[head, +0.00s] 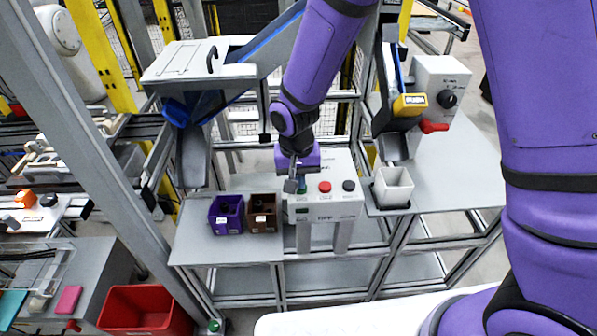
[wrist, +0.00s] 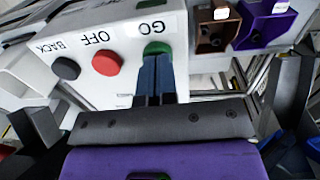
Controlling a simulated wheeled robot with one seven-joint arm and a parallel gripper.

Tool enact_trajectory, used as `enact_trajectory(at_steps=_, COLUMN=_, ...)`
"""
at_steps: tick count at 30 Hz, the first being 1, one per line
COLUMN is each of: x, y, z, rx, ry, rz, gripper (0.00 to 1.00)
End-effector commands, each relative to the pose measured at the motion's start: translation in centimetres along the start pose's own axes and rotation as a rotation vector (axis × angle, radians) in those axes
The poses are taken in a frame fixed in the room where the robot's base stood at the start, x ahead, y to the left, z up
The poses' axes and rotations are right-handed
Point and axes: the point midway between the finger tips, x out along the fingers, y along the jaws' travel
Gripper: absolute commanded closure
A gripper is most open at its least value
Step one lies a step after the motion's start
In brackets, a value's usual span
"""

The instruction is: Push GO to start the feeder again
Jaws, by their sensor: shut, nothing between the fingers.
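The control box (head: 330,207) has a row of three buttons on its sloped face. In the wrist view they are the green GO button (wrist: 157,47), the red OFF button (wrist: 106,62) and the black BACK button (wrist: 66,68). My gripper (wrist: 156,58) is shut and empty, its fingertips at the green button and covering part of it. Whether they press on it I cannot tell. In the head view my gripper (head: 293,185) points down at the left end of the row, partly hiding the green button (head: 302,187). The red button (head: 324,187) is clear.
A purple bin (head: 226,228) and a brown bin (head: 262,226) stand left of the box on the grey table (head: 196,250). A white bin (head: 393,198) stands to the right, below a chute. A second box with a black knob (head: 447,98) and red handle stands behind.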

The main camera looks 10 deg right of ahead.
Motion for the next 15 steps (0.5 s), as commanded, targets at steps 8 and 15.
enact_trajectory(at_steps=8, x=0.0, y=0.0, z=0.0, rx=0.0, ry=0.0, rz=0.0, gripper=1.0)
enact_trajectory(at_steps=15, x=1.8, y=0.0, z=0.1, rx=0.001, ry=-0.002, rz=0.001, gripper=1.0)
